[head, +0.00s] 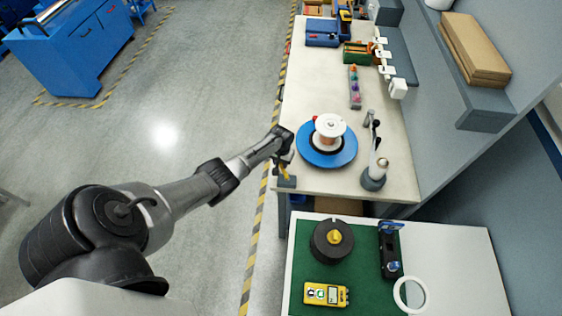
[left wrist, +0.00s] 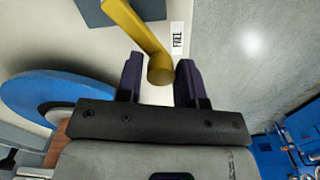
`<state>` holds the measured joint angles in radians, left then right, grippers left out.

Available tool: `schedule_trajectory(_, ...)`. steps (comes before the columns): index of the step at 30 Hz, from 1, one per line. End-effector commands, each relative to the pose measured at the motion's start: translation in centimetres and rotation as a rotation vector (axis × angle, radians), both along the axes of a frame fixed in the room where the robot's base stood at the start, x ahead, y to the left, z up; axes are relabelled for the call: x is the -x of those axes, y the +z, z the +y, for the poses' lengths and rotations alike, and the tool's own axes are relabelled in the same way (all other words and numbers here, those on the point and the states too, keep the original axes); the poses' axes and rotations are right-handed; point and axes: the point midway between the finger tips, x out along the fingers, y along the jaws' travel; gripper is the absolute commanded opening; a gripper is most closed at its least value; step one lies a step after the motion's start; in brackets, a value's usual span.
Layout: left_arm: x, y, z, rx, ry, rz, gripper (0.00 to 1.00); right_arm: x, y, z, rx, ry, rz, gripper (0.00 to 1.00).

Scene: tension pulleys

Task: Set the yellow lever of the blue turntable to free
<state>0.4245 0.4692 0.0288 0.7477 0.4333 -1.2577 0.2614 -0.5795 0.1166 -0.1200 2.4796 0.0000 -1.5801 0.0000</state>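The blue turntable (head: 345,158) lies on the long bench with a white-topped copper spool on it. Its blue disc (left wrist: 38,92) also shows at left in the left wrist view. The yellow lever (head: 285,173) is at the bench's left edge, beside the turntable. In the left wrist view the lever (left wrist: 143,28) runs down from the top to a round knob. My left gripper (head: 284,152) is open; in its wrist view (left wrist: 158,75) the knob shows between the two dark fingers, with a gap on each side. A white label (left wrist: 177,40), seemingly reading FREE, is right of the lever. My right gripper is not visible.
A grey post stand (head: 373,180) is right of the turntable. Bins and a rack (head: 355,88) of coloured parts are farther back. Open floor is left.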

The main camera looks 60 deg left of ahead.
Motion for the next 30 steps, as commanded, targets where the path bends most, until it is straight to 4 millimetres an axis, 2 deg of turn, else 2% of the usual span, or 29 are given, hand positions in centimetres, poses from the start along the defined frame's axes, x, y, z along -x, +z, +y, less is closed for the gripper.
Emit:
schedule_trajectory(1,0.0,0.0,0.0,0.000,0.000,0.000,0.40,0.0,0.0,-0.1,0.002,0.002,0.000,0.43)
schedule_trajectory(6,0.0,0.0,0.0,0.000,0.001,0.000,0.53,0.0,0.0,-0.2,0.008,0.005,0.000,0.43)
schedule_trajectory(13,0.0,0.2,0.0,0.001,0.001,-0.001,0.53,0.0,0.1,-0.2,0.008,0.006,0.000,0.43)
schedule_trajectory(16,-0.1,0.9,0.0,0.000,0.001,-0.002,0.53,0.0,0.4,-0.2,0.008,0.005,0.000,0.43)
schedule_trajectory(20,0.0,2.7,0.1,-0.001,-0.001,-0.002,0.53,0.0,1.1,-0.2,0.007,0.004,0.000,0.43)
schedule_trajectory(30,0.0,9.1,0.0,-0.001,-0.001,-0.003,0.53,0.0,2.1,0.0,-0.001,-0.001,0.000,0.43)
